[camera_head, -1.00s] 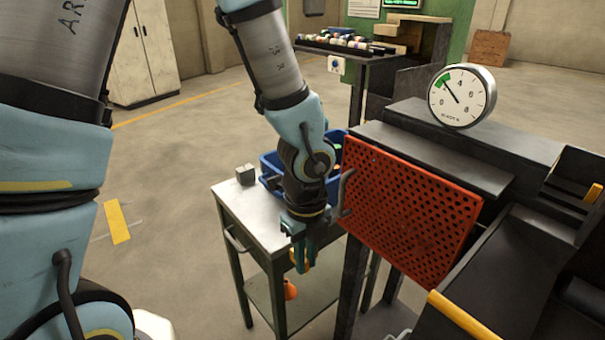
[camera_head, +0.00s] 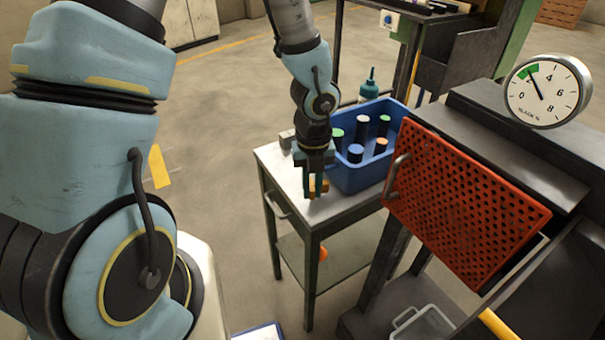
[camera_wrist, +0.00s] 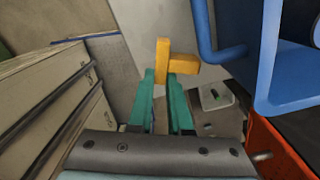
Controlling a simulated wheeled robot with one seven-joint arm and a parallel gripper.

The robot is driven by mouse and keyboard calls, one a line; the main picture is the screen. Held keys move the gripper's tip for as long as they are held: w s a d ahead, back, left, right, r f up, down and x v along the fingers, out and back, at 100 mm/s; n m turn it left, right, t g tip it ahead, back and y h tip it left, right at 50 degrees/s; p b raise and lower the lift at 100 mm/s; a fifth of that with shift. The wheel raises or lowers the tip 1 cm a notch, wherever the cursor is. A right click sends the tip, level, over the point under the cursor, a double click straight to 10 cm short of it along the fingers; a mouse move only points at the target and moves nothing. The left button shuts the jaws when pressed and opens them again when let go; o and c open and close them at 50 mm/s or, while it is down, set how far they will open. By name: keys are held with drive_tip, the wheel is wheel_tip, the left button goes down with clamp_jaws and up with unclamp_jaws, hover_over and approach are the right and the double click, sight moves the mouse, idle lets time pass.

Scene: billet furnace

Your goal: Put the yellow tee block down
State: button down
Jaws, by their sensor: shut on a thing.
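The yellow tee block (camera_head: 319,186) is in my gripper (camera_head: 316,188) in the head view, partly hidden by the fingers. My gripper points down over the front part of the metal cart top (camera_head: 290,207). In the wrist view the block (camera_wrist: 164,60) shows clearly at the tips of the teal fingers (camera_wrist: 165,80), which are shut on it. Its bar runs along the finger direction and its stem points right. I cannot tell whether the block touches the cart top.
A blue bin (camera_head: 365,177) with several capped cylinders stands right of my gripper on the cart. A small grey block (camera_head: 287,139) lies behind-left. The red perforated panel (camera_head: 465,205) stands close on the right. An orange object (camera_head: 322,254) is on the lower shelf.

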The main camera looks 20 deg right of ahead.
sight(302, 193)
drive_tip(key=shift+w+a+f+p, duration=0.15)
drive_tip(key=shift+w+p, duration=0.1)
drive_tip(key=shift+w, duration=0.45)
drive_tip(key=shift+w+a+f+p, duration=0.15)
drive_tip(key=shift+w+p, duration=0.15)
drive_tip(key=shift+w, duration=0.4)
drive_tip(key=shift+w+a+f+p, duration=0.15)
drive_tip(key=shift+w+p, duration=0.1)
drive_tip(key=shift+w, duration=0.45)
drive_tip(key=shift+f, duration=0.3)
drive_tip(key=shift+f, duration=0.15)
drive_tip(key=c, duration=0.8)
unclamp_jaws()
drive_tip(key=shift+c, duration=0.2)
